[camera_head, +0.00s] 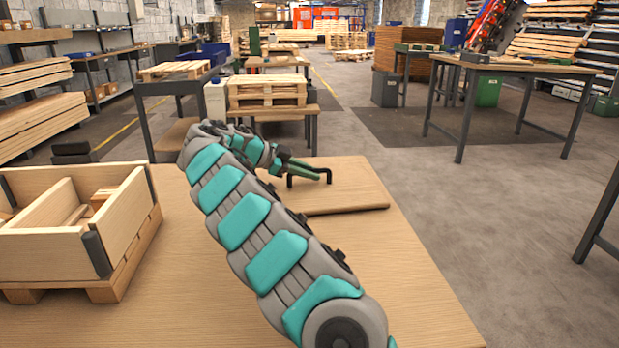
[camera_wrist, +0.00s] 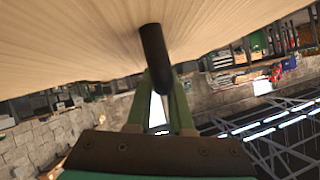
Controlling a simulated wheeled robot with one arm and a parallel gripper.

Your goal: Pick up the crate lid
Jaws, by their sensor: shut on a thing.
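The crate lid (camera_head: 350,193) is a flat, pale wooden board with a black bar handle (camera_head: 294,180) on top. It lies level at the far part of the wooden table, right of the middle; I cannot tell whether it touches the table. My gripper (camera_head: 322,172) reaches over the lid, with its green fingers shut on the handle. In the wrist view the fingers (camera_wrist: 161,100) close around the black handle (camera_wrist: 153,55), and the wooden surface of the lid (camera_wrist: 80,35) fills the top. My arm hides the lid's left part.
An open wooden crate (camera_head: 125,205) with loose wooden pieces stands on a small pallet at the table's left. The table (camera_head: 420,290) is clear to the right of my arm. A stand with stacked pallets (camera_head: 268,92) and a workbench (camera_head: 515,66) stand beyond.

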